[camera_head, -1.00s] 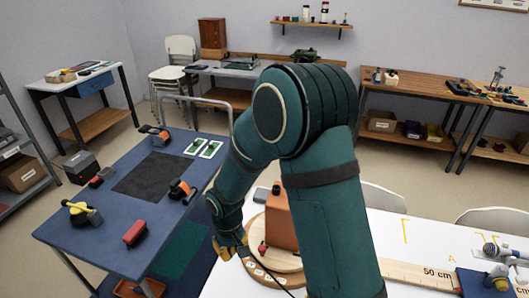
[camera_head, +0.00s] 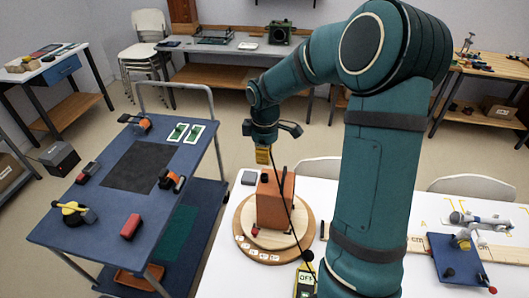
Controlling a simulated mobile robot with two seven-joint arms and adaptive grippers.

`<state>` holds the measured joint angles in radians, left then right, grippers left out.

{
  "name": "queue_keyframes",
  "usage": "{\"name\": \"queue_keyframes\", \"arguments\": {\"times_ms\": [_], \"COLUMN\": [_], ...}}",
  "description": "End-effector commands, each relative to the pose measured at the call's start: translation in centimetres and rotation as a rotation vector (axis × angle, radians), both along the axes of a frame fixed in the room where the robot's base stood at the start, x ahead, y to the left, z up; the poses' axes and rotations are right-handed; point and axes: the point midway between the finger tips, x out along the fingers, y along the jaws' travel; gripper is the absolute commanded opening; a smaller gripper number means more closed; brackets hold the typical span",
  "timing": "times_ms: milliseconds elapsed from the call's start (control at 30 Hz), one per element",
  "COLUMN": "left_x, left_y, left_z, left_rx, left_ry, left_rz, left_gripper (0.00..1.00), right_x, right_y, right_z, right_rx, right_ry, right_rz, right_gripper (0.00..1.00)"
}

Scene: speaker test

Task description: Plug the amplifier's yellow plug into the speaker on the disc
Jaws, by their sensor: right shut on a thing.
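The orange-brown box-shaped speaker (camera_head: 270,206) stands on a round wooden disc (camera_head: 297,252) on the white table. A small red part shows low at its front left. My right gripper (camera_head: 263,151) points down above the speaker's back left edge, apart from it. It is shut on the yellow plug (camera_head: 263,157), of which only a small piece shows. A black cable (camera_head: 288,205) hangs from there, passing in front of the speaker to a yellow-and-black box marked OFF (camera_head: 305,281), seemingly the amplifier, partly hidden by my arm. My left gripper is out of view.
A grey flat item (camera_head: 249,177) lies behind the disc. A blue cart (camera_head: 105,222) with several tools stands at the left. My right arm hides the table's middle.

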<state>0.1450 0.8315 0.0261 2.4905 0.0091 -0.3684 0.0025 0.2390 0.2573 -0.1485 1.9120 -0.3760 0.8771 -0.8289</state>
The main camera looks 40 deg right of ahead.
Motion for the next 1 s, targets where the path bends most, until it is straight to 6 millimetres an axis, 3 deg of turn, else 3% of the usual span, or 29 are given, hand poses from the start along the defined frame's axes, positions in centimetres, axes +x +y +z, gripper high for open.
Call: {"name": "queue_keyframes", "arguments": {"times_ms": [700,1000], "left_x": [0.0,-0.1], "left_y": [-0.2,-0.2], "left_z": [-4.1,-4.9], "left_rx": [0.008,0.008], "left_ry": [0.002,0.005], "left_rz": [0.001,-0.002], "left_gripper": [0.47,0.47], "right_x": [0.0,0.0], "right_y": [0.0,0.0], "right_z": [-4.6,-5.9], "right_rx": [0.001,0.001], "right_ry": [0.001,0.001], "right_rz": [-0.002,-0.002], "right_gripper": [0.00,0.00]}}
